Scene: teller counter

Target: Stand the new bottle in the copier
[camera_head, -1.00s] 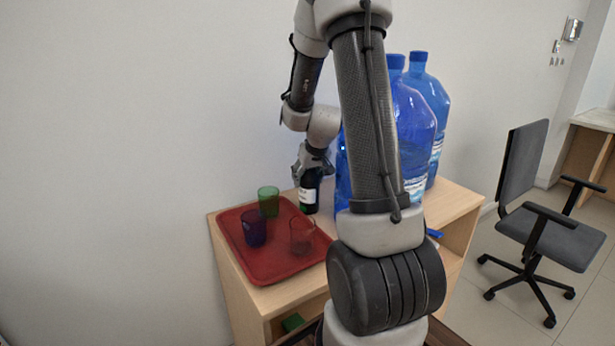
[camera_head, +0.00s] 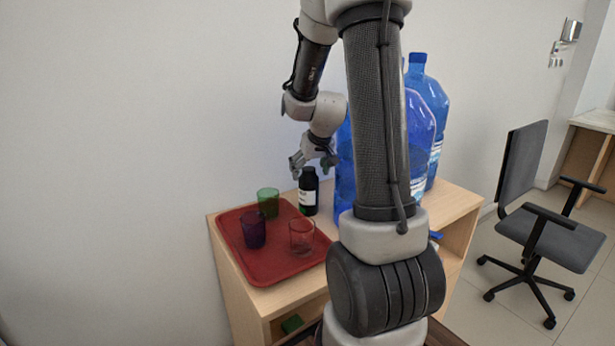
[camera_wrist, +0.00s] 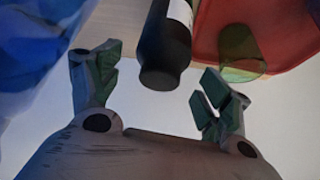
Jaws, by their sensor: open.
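A small dark bottle (camera_head: 309,192) with a white label stands upright on the wooden cabinet top, beside the red tray. My gripper (camera_head: 313,166) is open and empty just above the bottle's cap. In the wrist view the bottle (camera_wrist: 165,45) shows in front of the gap between the open fingers (camera_wrist: 158,88), with nothing held. No copier can be made out in these views.
The red tray (camera_head: 268,267) holds a green cup (camera_head: 268,202), a purple cup (camera_head: 254,230) and a clear reddish glass (camera_head: 302,237). Large blue water bottles (camera_head: 420,120) stand close on the right, partly behind my arm. An office chair (camera_head: 550,225) is at far right.

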